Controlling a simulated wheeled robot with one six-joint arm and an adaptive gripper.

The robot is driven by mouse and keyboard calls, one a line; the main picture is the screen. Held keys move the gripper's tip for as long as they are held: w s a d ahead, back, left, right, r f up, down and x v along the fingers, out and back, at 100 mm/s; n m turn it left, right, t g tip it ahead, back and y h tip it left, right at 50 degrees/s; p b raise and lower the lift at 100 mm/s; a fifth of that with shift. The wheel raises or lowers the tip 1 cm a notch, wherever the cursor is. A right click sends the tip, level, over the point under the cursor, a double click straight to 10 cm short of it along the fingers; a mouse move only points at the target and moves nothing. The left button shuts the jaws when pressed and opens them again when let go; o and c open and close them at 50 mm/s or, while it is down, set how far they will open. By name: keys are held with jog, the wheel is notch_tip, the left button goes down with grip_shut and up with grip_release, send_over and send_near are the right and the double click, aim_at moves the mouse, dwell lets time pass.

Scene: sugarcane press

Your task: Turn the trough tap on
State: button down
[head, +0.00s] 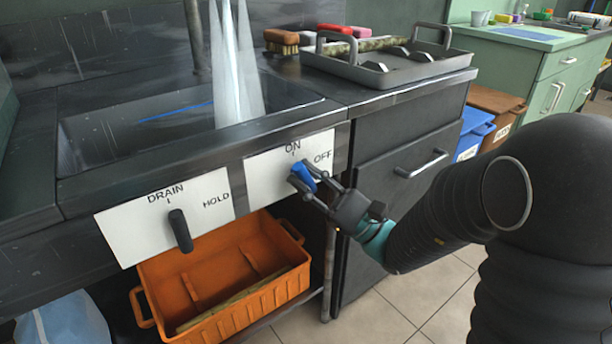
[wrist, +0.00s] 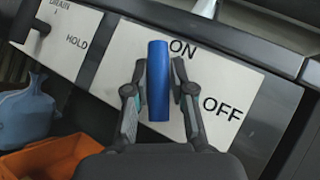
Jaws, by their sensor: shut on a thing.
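The trough tap's blue handle (head: 303,177) stands out from a white plate (head: 262,183) marked ON and OFF on the trough's front. My gripper (head: 307,188) is shut on this handle, with one finger on each side. In the wrist view the blue handle (wrist: 158,80) shows between the fingers, its upper end beside the ON label and well away from OFF. A pale, clear stream (head: 236,70) falls into the trough basin (head: 120,135).
A black drain lever (head: 180,230) points down on the left plate, marked DRAIN and HOLD. An orange crate (head: 222,275) sits below. A metal tray (head: 390,68) and brushes (head: 281,37) lie on the counter. Blue (head: 474,130) and brown (head: 497,105) bins stand right.

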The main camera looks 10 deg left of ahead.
aim_at(305, 168)
jog(key=shift+f, duration=0.1)
jog(key=c, duration=1)
grip_release()
notch_tip(305, 168, up, 10)
jog(key=shift+r, duration=0.1)
